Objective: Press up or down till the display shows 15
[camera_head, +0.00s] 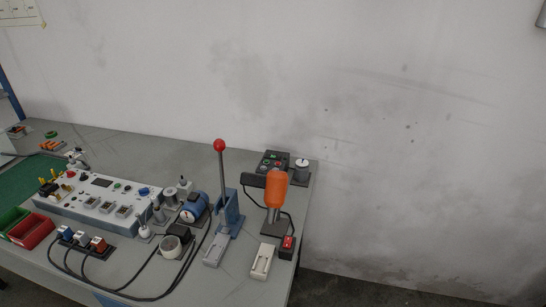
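A white and blue control panel (75,205) lies on the left part of the workbench. It carries a small dark display (102,182), too small to read. Small coloured buttons and knobs sit on its top, and I cannot tell which are up or down. A black box with several coloured buttons (272,162) stands at the back right of the bench; its labels cannot be read. Neither of my grippers shows in the head view.
A blue lever press with a red knob (219,146) and an orange-topped device (276,187) stand upright at the right. Black cables run from a socket strip (84,242) across the bench front. Green (12,217) and red bins (32,231) sit at the left.

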